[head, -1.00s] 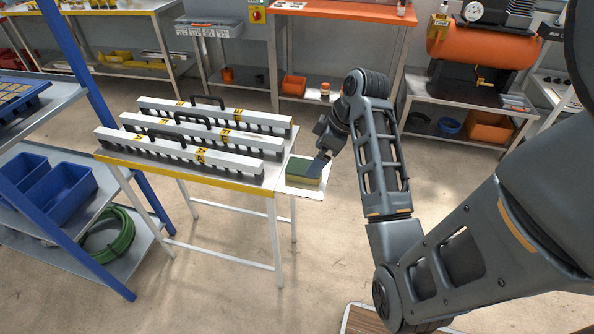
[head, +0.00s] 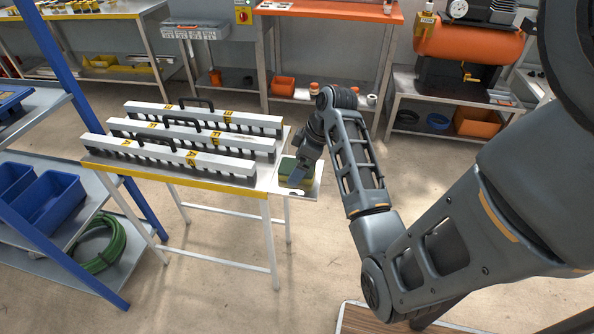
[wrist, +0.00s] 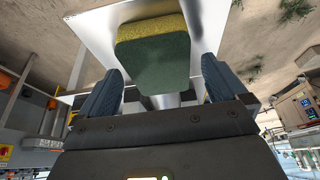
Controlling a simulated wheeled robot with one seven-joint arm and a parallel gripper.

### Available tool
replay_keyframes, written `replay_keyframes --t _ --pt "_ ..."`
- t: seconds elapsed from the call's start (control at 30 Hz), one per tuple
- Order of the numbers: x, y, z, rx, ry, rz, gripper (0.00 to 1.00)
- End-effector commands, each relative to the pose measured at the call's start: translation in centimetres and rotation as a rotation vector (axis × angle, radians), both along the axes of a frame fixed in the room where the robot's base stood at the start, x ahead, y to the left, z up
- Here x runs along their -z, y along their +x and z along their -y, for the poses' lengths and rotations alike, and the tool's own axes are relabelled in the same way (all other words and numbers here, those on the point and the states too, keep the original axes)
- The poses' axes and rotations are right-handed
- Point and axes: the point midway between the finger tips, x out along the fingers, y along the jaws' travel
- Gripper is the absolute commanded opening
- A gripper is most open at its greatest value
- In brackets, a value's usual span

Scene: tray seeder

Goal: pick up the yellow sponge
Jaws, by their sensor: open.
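The yellow sponge (wrist: 152,32) has a green face and lies on a small white side shelf (head: 311,186) at the right end of the table. In the head view the sponge (head: 286,168) is partly hidden by my gripper (head: 296,180). In the wrist view my gripper (wrist: 160,88) is open, with one blue-grey finger on each side of the sponge's near end. The sponge's far part reaches beyond the fingertips. I cannot tell whether either finger touches it.
Several white bars with black handles (head: 180,163) stand on the table, left of the sponge. A blue shelf rack (head: 80,100) stands at the left. An orange-topped bench (head: 330,12) is behind.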

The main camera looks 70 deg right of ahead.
Motion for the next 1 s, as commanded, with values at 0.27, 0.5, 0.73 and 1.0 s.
replay_keyframes --t 0.27,0.5,0.73,1.0 --pt "-0.01 -0.02 -0.01 0.000 0.000 0.000 0.99" --pt "0.17 -0.03 -0.03 0.000 0.001 -0.001 0.99" --pt "0.44 -0.02 -0.01 0.000 0.000 -0.001 0.99" --pt "0.46 -0.02 -0.01 0.000 0.000 0.000 0.93"
